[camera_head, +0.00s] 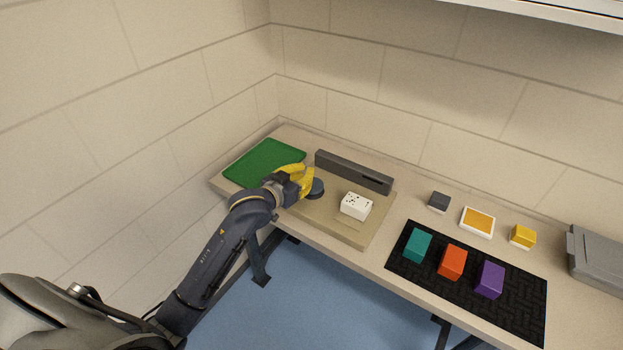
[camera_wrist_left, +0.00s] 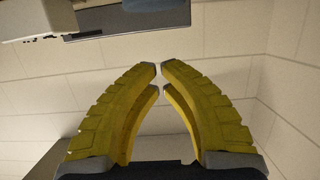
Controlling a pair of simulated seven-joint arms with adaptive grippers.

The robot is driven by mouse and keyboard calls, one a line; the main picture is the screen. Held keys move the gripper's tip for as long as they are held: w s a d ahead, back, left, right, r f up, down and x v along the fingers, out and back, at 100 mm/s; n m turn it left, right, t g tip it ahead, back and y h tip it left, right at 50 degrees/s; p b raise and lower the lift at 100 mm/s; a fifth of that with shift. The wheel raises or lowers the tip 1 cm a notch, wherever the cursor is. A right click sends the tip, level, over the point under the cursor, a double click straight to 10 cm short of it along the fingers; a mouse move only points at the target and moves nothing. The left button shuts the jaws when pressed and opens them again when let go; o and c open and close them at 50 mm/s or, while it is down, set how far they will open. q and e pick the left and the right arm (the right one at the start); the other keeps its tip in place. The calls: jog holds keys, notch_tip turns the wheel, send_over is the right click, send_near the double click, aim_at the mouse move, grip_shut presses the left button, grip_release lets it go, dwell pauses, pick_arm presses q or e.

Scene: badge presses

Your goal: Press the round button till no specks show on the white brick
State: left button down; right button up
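The white brick (camera_head: 356,206) sits on a beige board (camera_head: 345,231), with several dark specks on its top and sides. A dark round button (camera_head: 317,187) is on the same board, left of the brick. My left gripper (camera_head: 307,185) is right beside the button and partly covers it; I cannot tell whether they touch. Its yellow fingers show in the left wrist view (camera_wrist_left: 159,67) with tips almost together and nothing between them. Part of the speckled white brick (camera_wrist_left: 30,18) shows at that view's top left. My right gripper is not in view.
A dark grey bar (camera_head: 353,172) stands behind the button and brick. A green tray (camera_head: 262,163) lies at left. At right, a black mat (camera_head: 424,269) holds teal (camera_head: 417,245), orange (camera_head: 452,262) and purple (camera_head: 490,279) blocks. A grey case (camera_head: 596,258) stands far right.

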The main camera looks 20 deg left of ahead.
aim_at(316, 181)
pick_arm(q)
jog(key=x, duration=0.3)
jog(key=shift+w, duration=0.1)
jog(key=shift+w+f, duration=0.15)
jog(key=shift+f, duration=1.9)
jog(key=shift+f, duration=1.35)
jog(key=shift+r, duration=0.1)
notch_tip(316, 181, up, 4)
jog(key=shift+r, duration=0.15)
jog(key=v, duration=1)
